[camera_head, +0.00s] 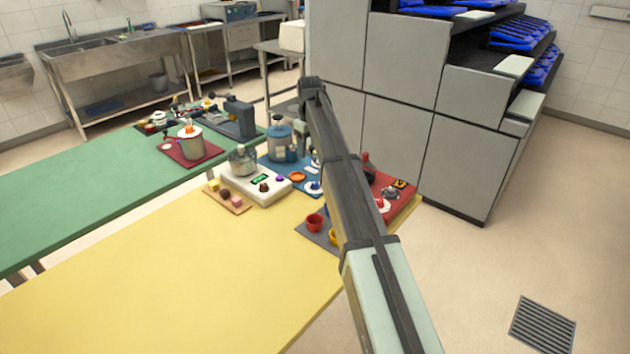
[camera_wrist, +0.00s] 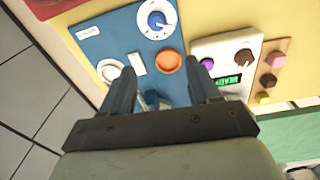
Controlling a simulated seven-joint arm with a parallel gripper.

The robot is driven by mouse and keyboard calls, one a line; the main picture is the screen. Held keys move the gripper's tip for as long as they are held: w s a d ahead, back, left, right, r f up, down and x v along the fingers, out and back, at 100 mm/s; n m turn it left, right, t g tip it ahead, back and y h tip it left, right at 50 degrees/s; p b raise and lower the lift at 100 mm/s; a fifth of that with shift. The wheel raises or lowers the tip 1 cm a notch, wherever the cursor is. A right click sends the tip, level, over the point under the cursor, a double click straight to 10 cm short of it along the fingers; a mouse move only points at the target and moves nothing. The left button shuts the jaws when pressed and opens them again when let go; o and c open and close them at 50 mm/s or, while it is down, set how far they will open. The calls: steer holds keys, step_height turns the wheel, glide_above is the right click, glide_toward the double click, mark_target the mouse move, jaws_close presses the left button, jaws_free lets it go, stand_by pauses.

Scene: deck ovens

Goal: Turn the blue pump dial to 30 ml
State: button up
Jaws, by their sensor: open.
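The blue pump dial (camera_wrist: 157,19) is a blue knob on a round white face with small marks, on a blue mat. Its setting is too small to read. The dial's white face (camera_head: 313,187) also shows in the head view, close to the left of my arm. My gripper (camera_wrist: 161,72) is open and empty above the blue mat in the wrist view. The dial lies beyond the fingertips, apart from them. Part of a blue and white object (camera_wrist: 152,98) shows between the fingers, mostly hidden. In the head view I cannot make out my fingers behind the arm.
An orange dish (camera_wrist: 169,62) and a small white block (camera_wrist: 137,63) lie near my fingertips. A white device (camera_head: 258,187) with a green display stands left of the blue mat. A red mat (camera_head: 405,205) with objects lies right. The yellow tabletop (camera_head: 170,270) is largely clear.

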mark_target(315, 183)
steer(key=shift+n+g, duration=0.3)
steer(key=shift+n, duration=0.2)
steer(key=f, duration=0.4)
steer(key=d+f, duration=0.1)
steer(key=f, duration=0.3)
steer(key=s+f, duration=0.1)
steer(key=f, duration=0.3)
steer(key=shift+d+f, duration=0.35)
steer(key=shift+f, duration=0.05)
steer(key=c, duration=1)
